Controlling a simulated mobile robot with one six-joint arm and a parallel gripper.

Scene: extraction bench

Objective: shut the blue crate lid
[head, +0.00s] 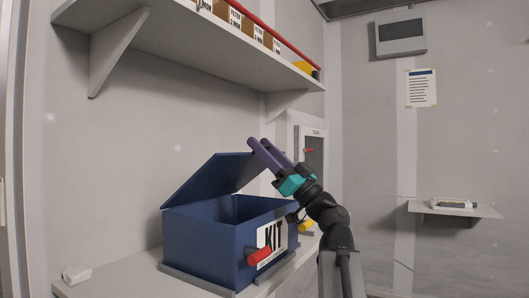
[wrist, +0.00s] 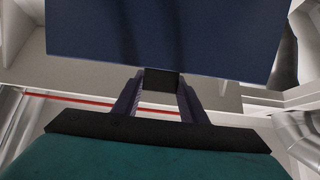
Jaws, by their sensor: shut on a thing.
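The blue crate (head: 200,243) stands on the bench, with a white KIT label (head: 273,235) on its side. Its blue lid (head: 212,178) is raised and tilted, partly open, hinged at the left. My gripper (head: 256,145) is at the lid's raised upper edge. In the wrist view the lid (wrist: 165,35) fills the top, and my gripper's purple fingers (wrist: 160,95) are on either side of a dark tab (wrist: 161,82) at the lid's edge, shut on it. The crate's inside is mostly hidden by its walls.
A red cylinder (head: 259,256) is at the crate's labelled side. A small white object (head: 77,274) lies on the bench at the left. A shelf (head: 190,50) with boxes hangs above. A small wall shelf (head: 455,209) is at the right.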

